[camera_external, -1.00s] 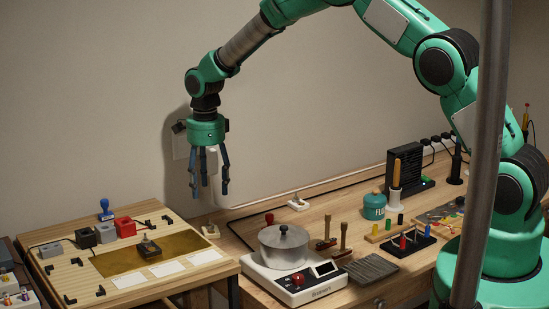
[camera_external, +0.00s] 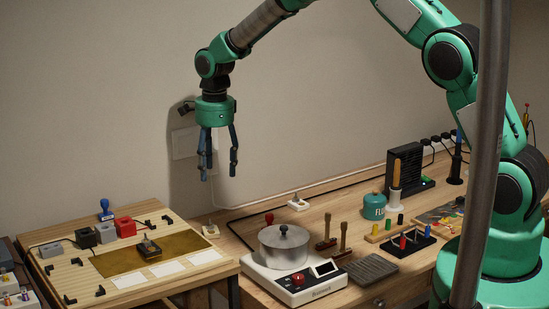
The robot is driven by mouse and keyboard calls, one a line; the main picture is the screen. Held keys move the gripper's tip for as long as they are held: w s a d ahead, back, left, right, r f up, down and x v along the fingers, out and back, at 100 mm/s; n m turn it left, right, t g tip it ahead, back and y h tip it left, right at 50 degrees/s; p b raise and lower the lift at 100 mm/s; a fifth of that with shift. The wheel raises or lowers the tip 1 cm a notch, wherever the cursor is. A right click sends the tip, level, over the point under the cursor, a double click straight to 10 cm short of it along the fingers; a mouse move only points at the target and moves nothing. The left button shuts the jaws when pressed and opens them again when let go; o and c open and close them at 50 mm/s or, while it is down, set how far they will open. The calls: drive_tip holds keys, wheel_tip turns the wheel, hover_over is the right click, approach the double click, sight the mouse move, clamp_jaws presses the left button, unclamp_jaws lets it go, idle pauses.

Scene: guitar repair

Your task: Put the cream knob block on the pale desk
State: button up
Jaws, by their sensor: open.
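Two small cream blocks with knobs are in view. One cream knob block (camera_external: 298,204) rests near the back of the wooden desk (camera_external: 337,203). The other cream block (camera_external: 211,231) is by the desk's left end, close to the edge of the pale wooden table (camera_external: 60,236); I cannot tell exactly which surface carries it. The frames do not settle which block or surface the task names. My gripper (camera_external: 219,176) is open and empty, pointing down in the air above the left cream block and well clear of it.
A lidded pot (camera_external: 284,250) stands on a white scale (camera_external: 300,287). Wooden-handled tools, a teal pot (camera_external: 374,206) and a black rack (camera_external: 408,241) are to the right. The pale table holds a dark knob block (camera_external: 148,251), a red block (camera_external: 125,227) and white cards.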

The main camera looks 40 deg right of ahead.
drive_tip(key=s+d+r+n+t, duration=0.1)
drive_tip(key=s+d+r+n, duration=0.5)
drive_tip(key=s+r, duration=0.6)
drive_tip(key=s+d+r+n+t, duration=0.2)
drive_tip(key=s+d+r+n, duration=0.4)
drive_tip(key=r, duration=1)
drive_tip(key=s+d+r+n, duration=0.1)
drive_tip(key=s+d+n, duration=0.1)
drive_tip(key=s, duration=0.8)
drive_tip(key=s+d+r+n+t, duration=0.1)
drive_tip(key=s+d+n, duration=0.2)
drive_tip(key=s, duration=0.7)
drive_tip(key=s+d+r+n+t, duration=0.1)
drive_tip(key=s+d+n, duration=0.2)
drive_tip(key=s, duration=0.8)
drive_tip(key=shift+d+r, duration=0.35)
drive_tip(key=shift+d, duration=0.35)
